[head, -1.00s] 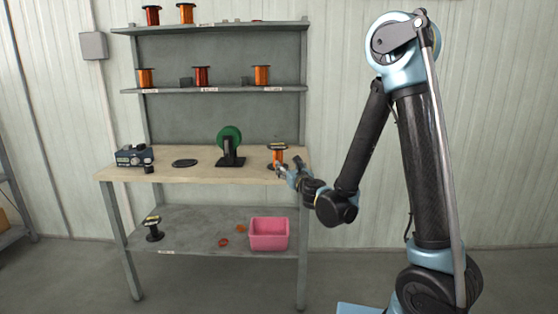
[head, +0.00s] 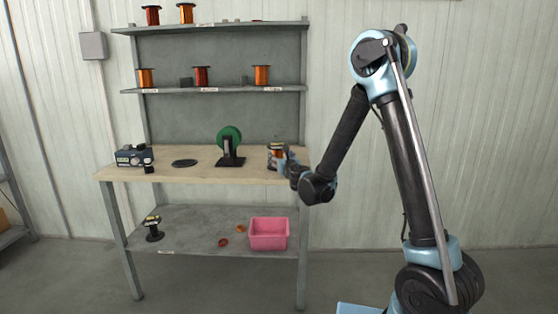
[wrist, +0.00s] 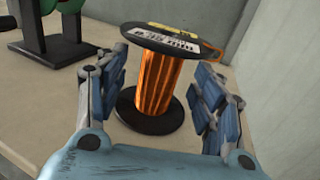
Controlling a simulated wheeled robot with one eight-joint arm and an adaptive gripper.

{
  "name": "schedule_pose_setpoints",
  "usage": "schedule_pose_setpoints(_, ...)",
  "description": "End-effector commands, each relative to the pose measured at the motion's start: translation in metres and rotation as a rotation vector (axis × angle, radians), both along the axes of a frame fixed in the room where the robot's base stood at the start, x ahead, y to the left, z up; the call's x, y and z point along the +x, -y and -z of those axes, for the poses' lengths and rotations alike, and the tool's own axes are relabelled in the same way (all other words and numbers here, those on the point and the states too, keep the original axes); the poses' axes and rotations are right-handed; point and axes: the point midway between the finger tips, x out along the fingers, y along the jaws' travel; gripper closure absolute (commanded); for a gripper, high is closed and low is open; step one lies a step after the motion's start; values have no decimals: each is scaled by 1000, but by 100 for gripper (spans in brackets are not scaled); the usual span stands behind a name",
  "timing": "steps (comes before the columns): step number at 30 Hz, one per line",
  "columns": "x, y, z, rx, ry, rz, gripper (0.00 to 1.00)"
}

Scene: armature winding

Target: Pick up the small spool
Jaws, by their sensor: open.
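A small spool of orange copper wire with black flanges stands upright on the right end of the bench, seen in the wrist view (wrist: 157,88). Its top flange carries a white and yellow label. My gripper (wrist: 160,112) is open, with one blue finger pad on each side of the spool and a gap showing on both sides. In the head view the gripper (head: 284,160) is at the bench's right end and partly covers the spool (head: 274,148).
A green reel on a black stand (head: 229,146) is left of the spool on the bench (head: 205,172). A black disc (head: 185,163) and a blue device (head: 134,156) sit farther left. Shelves above hold several spools. A pink bin (head: 269,234) is on the lower shelf.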

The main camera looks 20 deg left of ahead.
Motion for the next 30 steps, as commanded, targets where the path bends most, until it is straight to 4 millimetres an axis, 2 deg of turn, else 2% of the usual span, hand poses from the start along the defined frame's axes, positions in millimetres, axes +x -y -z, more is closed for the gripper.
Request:
schedule_pose_setpoints(9,34,-20,0,-1,-1,1,38)
schedule_pose_setpoints(16,36,-21,-1,-1,-1,0,38)
schedule_pose_setpoints(17,36,-21,-1,-1,-1,0,43)
schedule_pose_setpoints(24,36,-21,0,-1,-1,0,95)
schedule_pose_setpoints(30,36,-21,-1,-1,-1,0,95)
